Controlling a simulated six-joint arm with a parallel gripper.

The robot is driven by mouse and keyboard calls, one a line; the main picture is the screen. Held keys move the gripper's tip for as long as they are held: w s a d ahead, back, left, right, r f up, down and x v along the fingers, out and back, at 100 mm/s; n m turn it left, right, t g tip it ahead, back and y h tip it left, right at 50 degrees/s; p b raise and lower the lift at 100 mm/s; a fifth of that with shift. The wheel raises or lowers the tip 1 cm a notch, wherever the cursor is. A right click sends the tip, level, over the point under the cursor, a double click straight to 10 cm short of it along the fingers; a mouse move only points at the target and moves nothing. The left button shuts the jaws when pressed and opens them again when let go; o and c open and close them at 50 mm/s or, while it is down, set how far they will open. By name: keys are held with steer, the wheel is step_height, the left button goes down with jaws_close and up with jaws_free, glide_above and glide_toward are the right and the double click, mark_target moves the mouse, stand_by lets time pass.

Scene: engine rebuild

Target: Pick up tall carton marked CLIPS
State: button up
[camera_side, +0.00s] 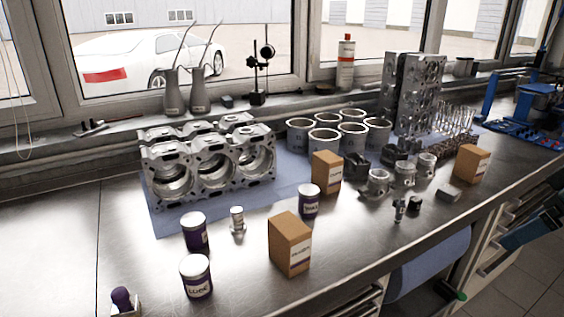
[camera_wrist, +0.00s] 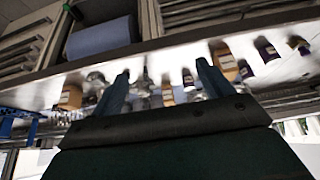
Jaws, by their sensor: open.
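Three tan cartons stand upright on the bench: one near the front edge (camera_side: 290,244), one in the middle (camera_side: 326,172) and one at the right (camera_side: 472,163). Each has a white label, too small to read, so I cannot tell which is marked CLIPS. The wrist view shows tan cartons too, at the left (camera_wrist: 70,96), middle (camera_wrist: 167,97) and right (camera_wrist: 228,66), blurred. My gripper (camera_wrist: 163,70) is open, with nothing between its fingers. It is apart from the cartons and does not show in the side view.
Purple-and-white jars (camera_side: 196,277) stand left of the front carton, and one jar (camera_side: 308,200) stands close behind it. An engine block (camera_side: 208,165), cylinder liners (camera_side: 325,140) and pistons (camera_side: 404,172) crowd the middle. Bare bench (camera_side: 60,245) lies at the left.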

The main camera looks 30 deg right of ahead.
steer(key=w+d+r, duration=0.1)
steer(key=w+r, duration=0.2)
steer(key=w, duration=0.9)
steer(key=w+r, duration=0.4)
steer(key=w, duration=0.7)
steer(key=t, duration=0.1)
glide_toward(329, 156)
steer(key=v, duration=0.3)
steer(key=shift+s+a+r, duration=0.1)
steer(key=shift+s, duration=0.05)
steer(key=shift+x, duration=4.3)
steer(key=shift+x, duration=2.6)
